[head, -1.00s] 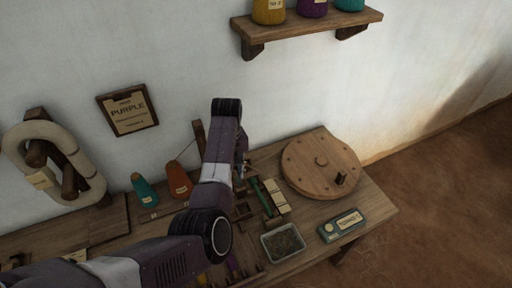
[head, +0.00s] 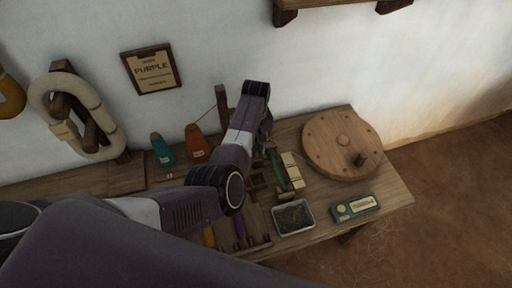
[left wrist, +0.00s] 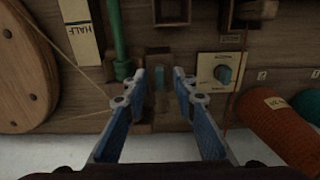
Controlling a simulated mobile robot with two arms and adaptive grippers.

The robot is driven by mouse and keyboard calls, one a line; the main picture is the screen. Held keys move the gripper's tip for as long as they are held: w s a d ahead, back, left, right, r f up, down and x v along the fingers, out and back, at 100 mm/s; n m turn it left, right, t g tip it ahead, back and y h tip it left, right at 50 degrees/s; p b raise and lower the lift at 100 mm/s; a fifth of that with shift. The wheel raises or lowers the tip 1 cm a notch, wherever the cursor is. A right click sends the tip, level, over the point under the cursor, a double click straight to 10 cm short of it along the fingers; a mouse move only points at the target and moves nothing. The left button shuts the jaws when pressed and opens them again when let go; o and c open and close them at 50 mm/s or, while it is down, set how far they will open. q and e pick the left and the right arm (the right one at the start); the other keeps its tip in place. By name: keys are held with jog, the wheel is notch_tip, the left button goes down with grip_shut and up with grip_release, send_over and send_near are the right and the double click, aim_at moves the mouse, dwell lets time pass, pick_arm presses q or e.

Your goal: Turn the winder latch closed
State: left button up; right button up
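My left gripper (left wrist: 160,80) is open and empty in the left wrist view, its two blue fingers apart. Between and just beyond the fingertips is a small teal piece (left wrist: 159,79) on a dark wooden mount. I cannot tell for sure which of these is the winder latch, or whether a finger touches anything. In the head view the left gripper (head: 264,142) is over the bench beside the round wooden wheel, partly hidden by my arm. My right gripper is not in view.
The round wooden wheel (head: 331,137) with a peg stands right on the bench. Near it are a green rod (head: 277,172), a tray (head: 293,218) and a teal labelled box (head: 355,207). Orange (head: 196,143) and teal (head: 162,151) cones stand left. The wall is close behind.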

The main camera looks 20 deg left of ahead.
pick_arm(q)
jog(key=shift+c, duration=0.5)
grip_shut()
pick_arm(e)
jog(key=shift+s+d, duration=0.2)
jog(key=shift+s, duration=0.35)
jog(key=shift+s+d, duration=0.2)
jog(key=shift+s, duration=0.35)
